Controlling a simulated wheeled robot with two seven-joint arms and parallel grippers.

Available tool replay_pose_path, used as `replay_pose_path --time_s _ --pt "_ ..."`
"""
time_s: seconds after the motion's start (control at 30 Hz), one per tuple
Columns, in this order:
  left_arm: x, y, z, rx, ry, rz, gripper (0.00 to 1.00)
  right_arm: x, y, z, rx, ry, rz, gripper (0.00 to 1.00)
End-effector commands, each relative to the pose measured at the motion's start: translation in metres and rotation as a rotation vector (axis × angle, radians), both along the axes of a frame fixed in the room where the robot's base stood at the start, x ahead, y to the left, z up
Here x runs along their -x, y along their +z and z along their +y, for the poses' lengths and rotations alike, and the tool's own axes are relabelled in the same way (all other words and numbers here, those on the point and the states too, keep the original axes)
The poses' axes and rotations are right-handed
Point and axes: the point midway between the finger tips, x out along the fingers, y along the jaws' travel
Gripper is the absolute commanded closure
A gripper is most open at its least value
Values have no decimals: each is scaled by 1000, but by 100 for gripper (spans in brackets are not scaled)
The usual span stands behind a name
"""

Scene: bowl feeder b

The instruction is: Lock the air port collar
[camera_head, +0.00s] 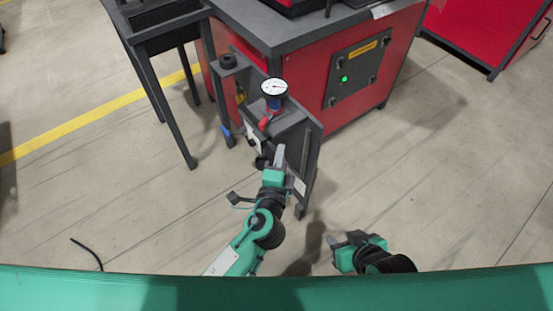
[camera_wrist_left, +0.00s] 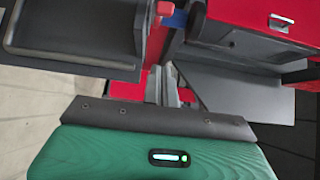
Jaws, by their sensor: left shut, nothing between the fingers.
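The air unit has a round white gauge (camera_head: 273,87) on top, with a blue part below it and a red lever (camera_head: 265,122) beside it, in front of a dark panel. I cannot make out the air port collar for certain. My left gripper (camera_head: 279,154) is shut and empty, just below and in front of this unit. In the left wrist view its fingers (camera_wrist_left: 161,88) point toward the dark panels, with a blue part (camera_wrist_left: 176,20) and a small red knob (camera_wrist_left: 165,9) beyond. My right gripper (camera_head: 346,240) is low at the right, away from the unit; its jaw opening is unclear.
A red cabinet (camera_head: 345,50) with a green-lit control panel (camera_head: 355,72) stands behind. A dark steel stand (camera_head: 160,75) is at the upper left. Another red cabinet (camera_head: 490,30) is at the upper right. A black cable (camera_head: 87,252) lies on the floor. The floor at right is clear.

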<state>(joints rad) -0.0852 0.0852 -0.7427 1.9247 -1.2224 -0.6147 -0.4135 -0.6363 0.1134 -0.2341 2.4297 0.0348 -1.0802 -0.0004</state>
Motion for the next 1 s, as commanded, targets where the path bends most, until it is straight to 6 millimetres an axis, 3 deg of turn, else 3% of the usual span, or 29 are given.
replay_pose_path --time_s 0.33,0.4,0.6,1.0 --pt "-62 1 -10 0 1 -1 100 0 0 -1 0 -3 0 64" --pt "-65 0 4 -4 2 -1 100 0 1 -1 2 -2 5 64" --pt "-72 0 23 -1 1 0 100 3 1 -4 13 -6 28 64" --pt "-74 0 27 1 0 1 100 0 4 -6 14 -8 20 64"
